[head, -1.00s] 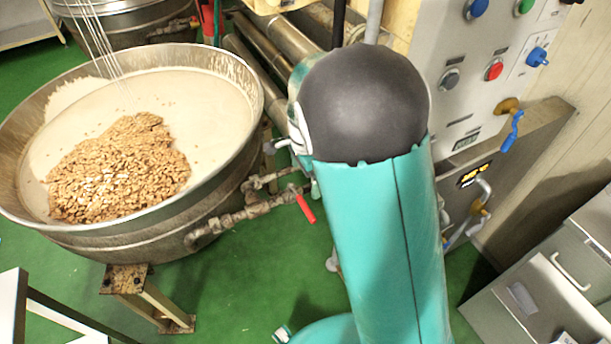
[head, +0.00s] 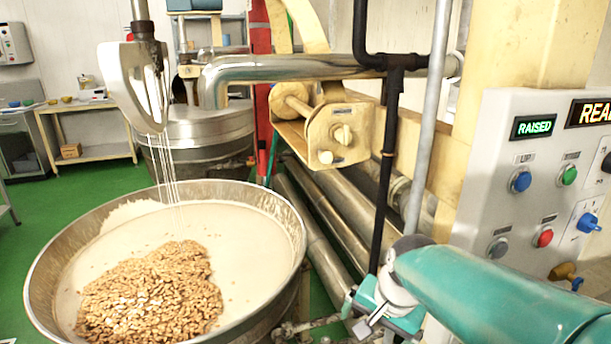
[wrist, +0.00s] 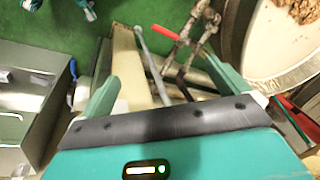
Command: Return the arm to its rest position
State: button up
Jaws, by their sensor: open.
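My teal arm (head: 500,290) reaches in from the lower right of the head view. Its end, my gripper (head: 372,316), is right of the kettle (head: 292,262) and below the control panel. In the wrist view my gripper (wrist: 160,70) has its two teal fingers spread wide, with nothing between them. The kettle holds a pale mass with a heap of nuts (head: 160,295); part of its rim also shows at the upper right of the wrist view (wrist: 290,82).
A control panel (head: 535,215) with buttons and a lit RAISED sign stands at the right. Black and grey vertical pipes (head: 388,180) rise just behind my gripper. Green floor (head: 95,175) lies open at the left.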

jog(key=s+d+r+n+t, duration=0.1)
jog(key=s+r+n, duration=0.1)
jog(key=s, duration=0.3)
jog(key=s+d+r+n+t+h, duration=0.1)
jog(key=s+r+n, duration=0.2)
jog(key=s, duration=0.3)
jog(key=shift+s+d+n+t, duration=0.3)
jog(key=shift+d+n, duration=0.05)
jog(key=shift+n, duration=0.45)
